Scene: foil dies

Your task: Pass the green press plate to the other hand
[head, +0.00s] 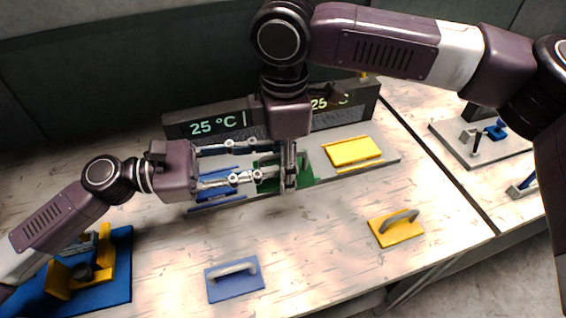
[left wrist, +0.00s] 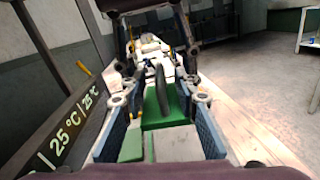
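The green press plate (head: 303,178) is between my two grippers, in front of the temperature displays. The left wrist view shows the plate (left wrist: 165,108) with its dark arched handle (left wrist: 160,85). My right gripper (head: 290,183) comes down from above at the handle. Its fingers look spread, with room on both sides of the handle. Whether the plate touches the surface below is hard to tell.
A yellow plate (head: 353,151) lies on a grey base at right. A yellow handled plate (head: 397,229) and a blue handled plate (head: 235,279) lie on the front of the wooden bench. A blue and yellow fixture (head: 118,265) stands at left. The display bar (head: 190,131) is close behind.

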